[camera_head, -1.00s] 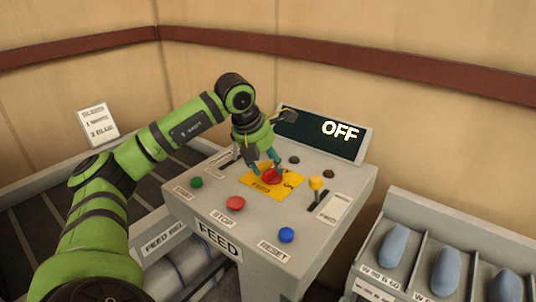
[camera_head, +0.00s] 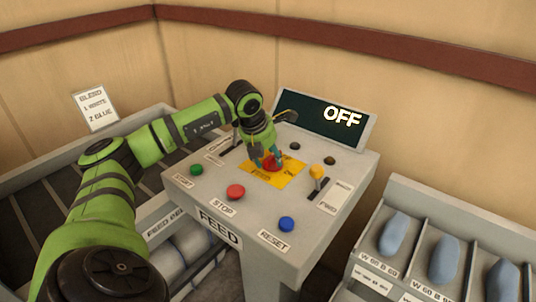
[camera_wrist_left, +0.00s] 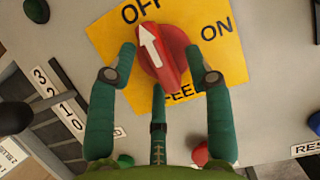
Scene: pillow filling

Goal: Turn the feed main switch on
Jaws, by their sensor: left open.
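The feed main switch is a red rotary knob (camera_wrist_left: 163,55) on a yellow plate (camera_wrist_left: 100,20) marked OFF and ON. In the left wrist view its white arrow points to OFF. In the head view the knob (camera_head: 271,162) is partly hidden by my left gripper (camera_head: 266,160). My left gripper's teal fingers (camera_wrist_left: 163,75) are open, on both sides of the knob, with a third finger below it. I cannot tell whether they touch it. The display (camera_head: 325,122) behind the panel reads OFF. My right gripper is not in view.
The panel (camera_head: 255,207) also bears a green START button (camera_head: 196,170), a red STOP button (camera_head: 235,191), a blue RESET button (camera_head: 286,224) and a yellow-topped lever (camera_head: 317,172). A rack (camera_head: 405,205) with blue-grey pieces stands at the right.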

